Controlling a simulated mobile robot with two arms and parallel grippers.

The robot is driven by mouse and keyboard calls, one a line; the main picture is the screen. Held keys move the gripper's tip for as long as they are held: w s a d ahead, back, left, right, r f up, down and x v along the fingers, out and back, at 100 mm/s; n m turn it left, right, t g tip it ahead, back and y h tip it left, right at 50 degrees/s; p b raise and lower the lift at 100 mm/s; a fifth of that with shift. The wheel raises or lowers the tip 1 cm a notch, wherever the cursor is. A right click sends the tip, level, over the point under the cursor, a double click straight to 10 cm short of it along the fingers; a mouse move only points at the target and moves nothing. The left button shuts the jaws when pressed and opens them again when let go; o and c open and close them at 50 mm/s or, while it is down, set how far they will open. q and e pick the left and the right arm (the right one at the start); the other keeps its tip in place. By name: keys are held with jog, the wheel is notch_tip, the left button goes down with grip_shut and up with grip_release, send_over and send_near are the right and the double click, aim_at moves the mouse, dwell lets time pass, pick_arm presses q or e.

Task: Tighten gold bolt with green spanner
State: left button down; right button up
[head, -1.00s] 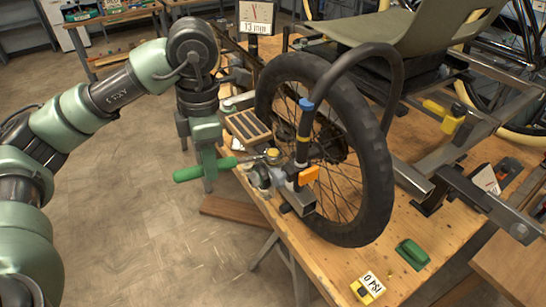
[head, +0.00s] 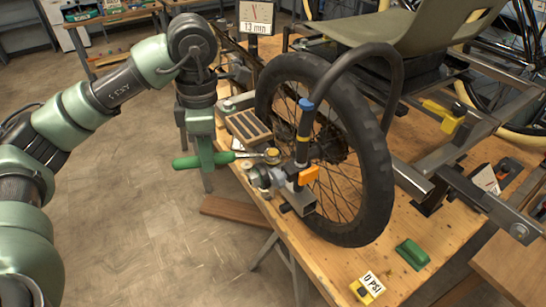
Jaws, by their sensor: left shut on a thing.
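The green spanner (head: 203,160) lies roughly level, its handle pointing left and its metal head at the gold bolt (head: 272,155). The bolt sits on the metal clamp assembly (head: 265,178) beside the trike wheel. The spanner head looks to be at or around the bolt, but the exact seating is too small to tell. My left gripper (head: 205,162) comes down from above and is shut on the green spanner's handle. Its fingers partly cover the handle. My right gripper is not in view.
The black-tyred wheel (head: 378,165) stands just right of the bolt. A slotted tray (head: 248,128) lies behind it on the wooden bench (head: 318,262). A green block (head: 412,254) and a yellow tape measure (head: 367,289) lie at the front. Open floor is left of the bench.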

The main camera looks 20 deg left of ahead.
pick_arm(q)
jog(key=shift+w+a+r+m, duration=0.1)
jog(key=shift+w+a+m, duration=0.2)
jog(key=shift+w+m, duration=0.45)
jog(key=shift+w+a+f+m, duration=0.1)
jog(key=shift+w+a+m, duration=0.2)
jog(key=shift+w+m, duration=0.45)
jog(key=shift+w+a+r+m, duration=0.1)
jog(key=shift+w+a+m, duration=0.2)
jog(key=shift+w+m, duration=0.45)
jog(key=shift+w, duration=0.2)
jog(key=shift+w+m, duration=0.25)
jog(key=shift+w, duration=0.15)
jog(key=shift+s+a, duration=0.1)
jog(key=c, duration=2.1)
grip_release()
jog(key=shift+s+d+n, duration=0.2)
jog(key=shift+s+n, duration=0.45)
jog(key=shift+s, duration=0.1)
jog(key=shift+s+d+n, duration=0.2)
jog(key=shift+s+n, duration=0.45)
jog(key=shift+s, duration=0.1)
jog(key=shift+c, duration=0.2)
grip_shut()
jog(key=shift+r, duration=0.1)
